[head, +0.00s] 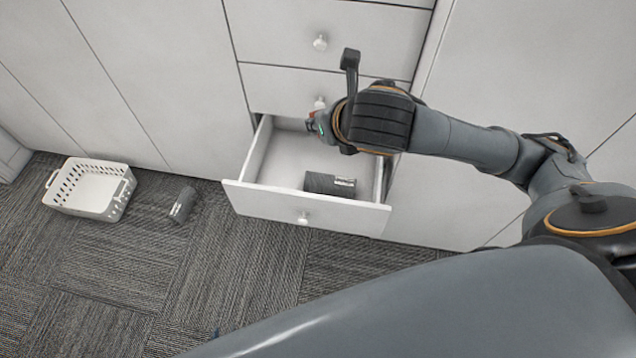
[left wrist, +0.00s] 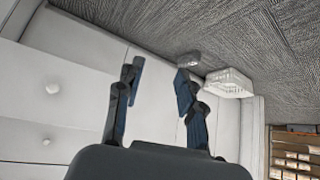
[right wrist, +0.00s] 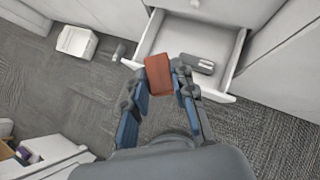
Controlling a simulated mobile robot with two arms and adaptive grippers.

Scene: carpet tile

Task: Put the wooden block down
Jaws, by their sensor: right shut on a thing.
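The wooden block (right wrist: 158,75) is reddish-brown and shows in the right wrist view. It is between the fingers of my right gripper (right wrist: 160,82), which is shut on it. From that view the block covers part of the open drawer's front edge; I see no contact with the drawer. My left gripper (left wrist: 159,70) is open and empty in the left wrist view.
A shelf with items (right wrist: 45,155) stands at lower left in the right wrist view. Carpet before the drawer is clear.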

